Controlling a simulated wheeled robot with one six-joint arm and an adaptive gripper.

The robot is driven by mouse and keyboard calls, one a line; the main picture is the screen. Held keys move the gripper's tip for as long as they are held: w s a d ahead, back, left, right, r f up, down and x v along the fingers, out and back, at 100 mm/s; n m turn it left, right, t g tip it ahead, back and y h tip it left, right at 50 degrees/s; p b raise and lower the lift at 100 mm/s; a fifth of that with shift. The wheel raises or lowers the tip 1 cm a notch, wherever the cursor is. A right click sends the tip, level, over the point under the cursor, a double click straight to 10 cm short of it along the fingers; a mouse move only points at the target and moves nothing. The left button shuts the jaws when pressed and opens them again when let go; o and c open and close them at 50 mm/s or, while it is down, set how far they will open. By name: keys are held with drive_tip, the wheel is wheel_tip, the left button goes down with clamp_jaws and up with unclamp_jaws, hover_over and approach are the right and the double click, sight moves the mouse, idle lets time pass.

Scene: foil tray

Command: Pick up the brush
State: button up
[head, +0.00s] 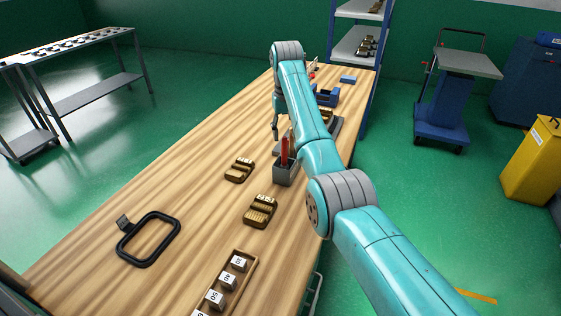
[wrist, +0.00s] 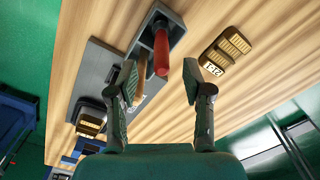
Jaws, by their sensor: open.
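A grey holder (head: 285,174) stands on the wooden table with a red handle (head: 284,150) upright in it. In the wrist view the holder (wrist: 174,27) shows two handles, one red (wrist: 161,50) and one tan wooden (wrist: 141,85). No bristles show, so I cannot tell which handle is the brush's. My gripper (wrist: 158,69) is open, with one finger on each side of the handles in the picture; I cannot tell how far they are in depth, and nothing is clearly held. In the head view my gripper (head: 276,126) is small and partly hidden by my arm.
Brass-coloured numbered blocks (head: 260,210) (head: 239,169) lie near the holder. A dark grey plate (wrist: 95,68) bearing a brass block lies beside it. A black loop-shaped frame (head: 149,239) and a wooden rack (head: 227,284) of numbered pieces are nearer. The table's left side is mostly clear.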

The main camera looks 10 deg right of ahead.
hover_over(284, 167)
drive_tip(key=shift+w+d+f, duration=0.1)
drive_tip(key=shift+w+f, duration=0.1)
drive_tip(key=shift+f, duration=1.85)
drive_tip(key=shift+w+d+f, duration=0.1)
drive_tip(key=shift+w+f, duration=0.05)
drive_tip(key=shift+f, duration=1.9)
clamp_jaws()
